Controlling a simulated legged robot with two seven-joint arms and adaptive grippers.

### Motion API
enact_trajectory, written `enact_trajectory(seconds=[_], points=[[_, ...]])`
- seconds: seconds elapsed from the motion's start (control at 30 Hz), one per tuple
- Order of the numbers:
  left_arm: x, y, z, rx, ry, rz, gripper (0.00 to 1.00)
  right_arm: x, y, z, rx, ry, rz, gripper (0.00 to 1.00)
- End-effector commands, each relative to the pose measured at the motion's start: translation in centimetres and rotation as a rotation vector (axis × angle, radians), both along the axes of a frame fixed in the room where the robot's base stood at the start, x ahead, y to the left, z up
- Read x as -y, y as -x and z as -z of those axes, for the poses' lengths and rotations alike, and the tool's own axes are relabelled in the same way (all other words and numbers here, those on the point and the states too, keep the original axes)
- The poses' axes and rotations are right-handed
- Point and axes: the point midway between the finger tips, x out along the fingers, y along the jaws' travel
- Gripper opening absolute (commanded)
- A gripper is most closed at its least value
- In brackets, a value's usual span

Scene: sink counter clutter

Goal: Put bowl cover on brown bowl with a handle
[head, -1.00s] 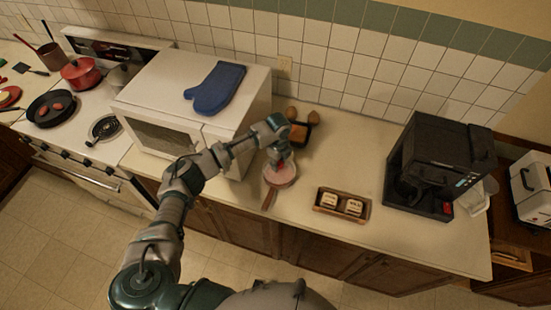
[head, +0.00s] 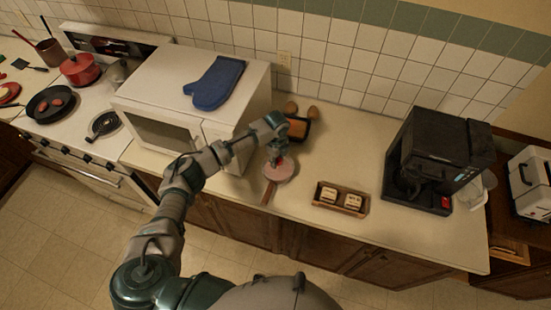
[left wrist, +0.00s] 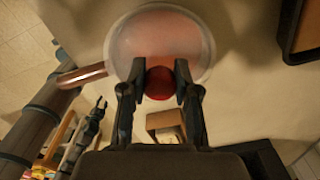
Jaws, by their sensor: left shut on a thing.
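The brown bowl (head: 268,192) stands on the counter in front of the microwave, its brown handle pointing toward me. In the left wrist view the handle (left wrist: 82,76) points left. The round translucent bowl cover (left wrist: 196,40) lies over the bowl's opening, with a pinkish tint showing through it. Whether its rim touches the bowl all round cannot be told. My left gripper (left wrist: 160,78) is shut on the cover's red knob (left wrist: 160,88). In the head view the left gripper (head: 276,156) is directly over the bowl and hides part of the cover. My right gripper does not show.
A dark pan (head: 298,128) and two brown egg-shaped things (head: 291,107) lie behind. The white microwave (head: 190,95) is close on the left, the black coffee maker (head: 430,160) farther right. Counter between is free.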

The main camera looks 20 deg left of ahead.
Motion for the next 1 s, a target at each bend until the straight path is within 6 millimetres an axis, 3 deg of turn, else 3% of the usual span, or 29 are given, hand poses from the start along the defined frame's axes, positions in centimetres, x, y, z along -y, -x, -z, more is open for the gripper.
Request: enact_trajectory(seconds=[0.1,0.13,0.23,0.63,1.0], points=[[0.0,0.2,0.3,-0.006,0.003,0.002,0.0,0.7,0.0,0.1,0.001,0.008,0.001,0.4],[0.0,0.2,0.3,-0.007,0.004,0.002,0.35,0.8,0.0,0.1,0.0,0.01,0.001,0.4],[-0.1,0.2,0.3,-0.006,0.004,0.002,0.6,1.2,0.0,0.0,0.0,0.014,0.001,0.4],[-0.1,0.1,-0.5,-0.002,0.003,0.001,0.6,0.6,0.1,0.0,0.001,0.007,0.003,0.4],[-0.1,-0.1,-8.1,-0.001,0.004,0.002,0.6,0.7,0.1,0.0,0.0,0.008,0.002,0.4]])
